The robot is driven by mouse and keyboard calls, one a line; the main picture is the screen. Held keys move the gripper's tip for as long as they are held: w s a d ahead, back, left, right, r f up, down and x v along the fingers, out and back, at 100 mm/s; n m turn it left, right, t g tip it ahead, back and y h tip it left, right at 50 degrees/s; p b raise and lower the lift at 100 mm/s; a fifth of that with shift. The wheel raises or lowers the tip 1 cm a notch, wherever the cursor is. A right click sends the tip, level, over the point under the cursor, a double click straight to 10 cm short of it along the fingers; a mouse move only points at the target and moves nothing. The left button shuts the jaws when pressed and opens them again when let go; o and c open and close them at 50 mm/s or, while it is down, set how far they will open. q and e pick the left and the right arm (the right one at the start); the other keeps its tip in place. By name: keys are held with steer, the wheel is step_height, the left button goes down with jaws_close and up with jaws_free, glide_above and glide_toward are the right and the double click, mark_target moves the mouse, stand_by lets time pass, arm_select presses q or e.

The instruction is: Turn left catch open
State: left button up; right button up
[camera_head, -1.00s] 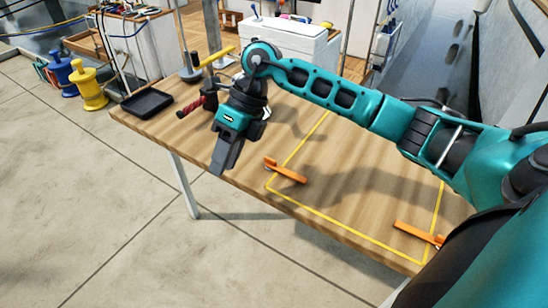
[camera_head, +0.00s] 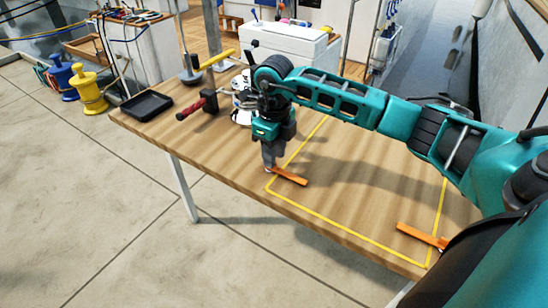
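The left catch is an orange lever (camera_head: 290,176) lying flat on the wooden table, across the near left corner of a yellow outline (camera_head: 330,227). A second orange catch (camera_head: 421,236) lies at the outline's near right corner. My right gripper (camera_head: 269,168) points down at the left end of the left catch, its fingertips at or just above it. The fingers look close together; whether they touch the catch or have a gap between them cannot be made out. My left gripper is not in view.
A red-handled hammer (camera_head: 197,104) and a black tray (camera_head: 146,105) lie on the table's left part. A yellow-handled tool (camera_head: 217,58) stands at the back. A white box (camera_head: 283,43) is behind the table. The tabletop inside the outline is clear.

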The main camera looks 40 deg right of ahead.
steer(key=shift+f, duration=0.9)
steer(key=shift+c, duration=0.2)
jaws_close()
stand_by(0.7)
